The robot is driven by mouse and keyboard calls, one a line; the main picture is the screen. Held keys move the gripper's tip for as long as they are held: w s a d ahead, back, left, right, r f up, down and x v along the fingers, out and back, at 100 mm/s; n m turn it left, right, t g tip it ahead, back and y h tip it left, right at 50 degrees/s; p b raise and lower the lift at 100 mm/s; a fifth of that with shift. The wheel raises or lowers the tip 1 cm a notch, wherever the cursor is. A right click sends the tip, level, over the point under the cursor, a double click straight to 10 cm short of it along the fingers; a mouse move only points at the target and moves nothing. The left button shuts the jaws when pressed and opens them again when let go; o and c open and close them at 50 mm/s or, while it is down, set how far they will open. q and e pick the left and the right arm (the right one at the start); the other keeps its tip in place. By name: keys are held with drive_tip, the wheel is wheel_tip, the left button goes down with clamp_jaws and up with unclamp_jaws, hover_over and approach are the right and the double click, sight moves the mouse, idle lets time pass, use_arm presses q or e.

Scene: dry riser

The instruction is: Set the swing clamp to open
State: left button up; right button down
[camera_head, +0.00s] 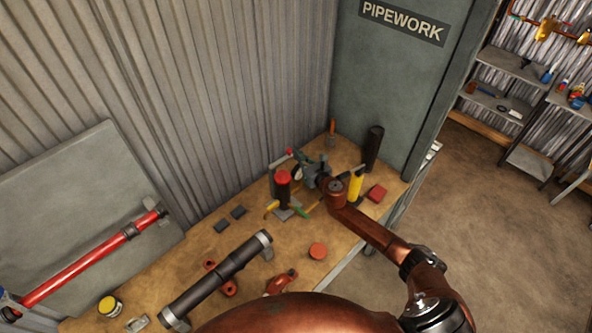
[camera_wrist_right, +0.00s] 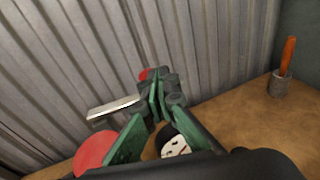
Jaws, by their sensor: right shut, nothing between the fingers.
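A small fixture with a red round cap (camera_head: 283,176) on a dark cylinder stands on the bench. A pale bar (camera_wrist_right: 112,108) and a red tip (camera_wrist_right: 146,73) show by it; they look like parts of the swing clamp, but its position is hard to tell. My right gripper (camera_head: 300,157) reaches in from the right, behind the cap. In the right wrist view its green-sided fingers (camera_wrist_right: 160,88) are shut and empty, close to the red tip, which they partly hide. The red cap (camera_wrist_right: 95,152) is at lower left there. My left gripper is not in view.
A white-faced gauge (camera_wrist_right: 174,146) sits beneath the fingers. A yellow cylinder (camera_head: 356,183), a tall black cylinder (camera_head: 373,149) and a red block (camera_head: 376,193) stand right of the fixture. A dark pipe (camera_head: 216,280) lies at the front. The corrugated wall (camera_head: 220,90) is close behind.

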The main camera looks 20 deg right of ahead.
wheel_tip(320, 180, up, 10)
drive_tip(key=s+f+m+g+h, duration=0.4)
drive_tip(key=s+f+m, duration=1.1)
drive_tip(key=s+m, duration=0.35)
drive_tip(key=s+d+f+m+g, duration=0.25)
drive_tip(key=s+m, duration=0.35)
drive_tip(key=s, duration=0.5)
drive_tip(key=s+d+f+m+g, duration=0.1)
drive_tip(key=s+f+m+g, duration=0.2)
drive_tip(key=s+m, duration=0.55)
drive_tip(key=s+d+f+m+g, duration=0.2)
drive_tip(key=s+f+m+g, duration=0.15)
drive_tip(key=s, duration=0.85)
drive_tip(key=s+a+f+y+b, duration=0.2)
drive_tip(key=f+b, duration=0.7)
drive_tip(key=f, duration=3.1)
drive_tip(key=s+f+g+b, duration=0.1)
drive_tip(key=s+f+b, duration=0.5)
drive_tip(key=s+f, duration=1.4)
wheel_tip(320, 180, down, 3)
drive_tip(key=shift+d+f+g+h+b, duration=0.1)
drive_tip(key=shift+d+g+h+b, duration=0.05)
drive_tip(key=shift+g+h+b, duration=0.2)
drive_tip(key=shift+s, duration=0.15)
